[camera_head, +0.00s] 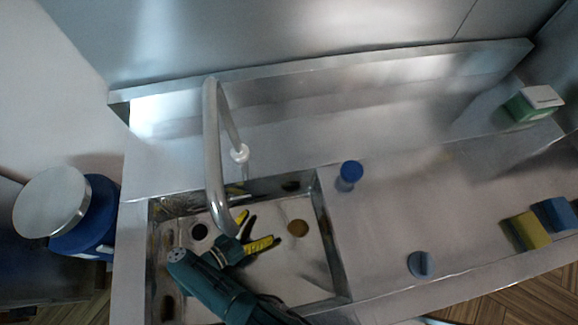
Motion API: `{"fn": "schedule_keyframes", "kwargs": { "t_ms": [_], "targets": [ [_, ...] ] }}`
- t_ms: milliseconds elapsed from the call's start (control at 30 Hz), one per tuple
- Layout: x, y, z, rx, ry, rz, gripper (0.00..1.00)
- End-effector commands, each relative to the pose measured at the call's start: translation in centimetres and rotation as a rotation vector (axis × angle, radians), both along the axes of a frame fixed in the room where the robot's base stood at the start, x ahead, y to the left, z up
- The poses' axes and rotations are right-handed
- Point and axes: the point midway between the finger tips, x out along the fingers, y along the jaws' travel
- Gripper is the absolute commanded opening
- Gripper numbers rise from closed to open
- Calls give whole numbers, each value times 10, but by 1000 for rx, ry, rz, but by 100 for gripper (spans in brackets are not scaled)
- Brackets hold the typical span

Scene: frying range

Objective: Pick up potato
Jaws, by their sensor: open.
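A small round brown thing, which looks like the potato (298,228), lies on the floor of the metal sink (335,262). My gripper (263,227) is in or over the sink, to the left of the potato. Its two black-and-yellow fingers are spread apart and point right towards the potato. Nothing is between them, and a gap shows between the fingertips and the potato. My teal arm comes in from the bottom of the picture. How high the gripper is above the sink floor is hard to tell.
A tall curved faucet (213,150) arches over the sink, close to my gripper. A blue-capped bottle (350,171) stands right of the sink. A blue-grey round item (420,264), yellow sponge (527,231), blue block (556,214) and green-white box (536,104) are farther right.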

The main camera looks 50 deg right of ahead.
Motion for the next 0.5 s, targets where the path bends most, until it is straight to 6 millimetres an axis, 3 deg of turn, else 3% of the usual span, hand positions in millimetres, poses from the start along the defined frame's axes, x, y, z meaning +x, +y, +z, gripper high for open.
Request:
{"fn": "schedule_keyframes", "kwargs": {
  "t_ms": [33, 200, 500],
  "targets": [
    [-13, 5, -16, 22, -49, -125, 92],
    [-41, 16, -16, 35, -120, -341, 92],
    [-63, -31, -34, 35, -117, -333, 92]
  ]
}}
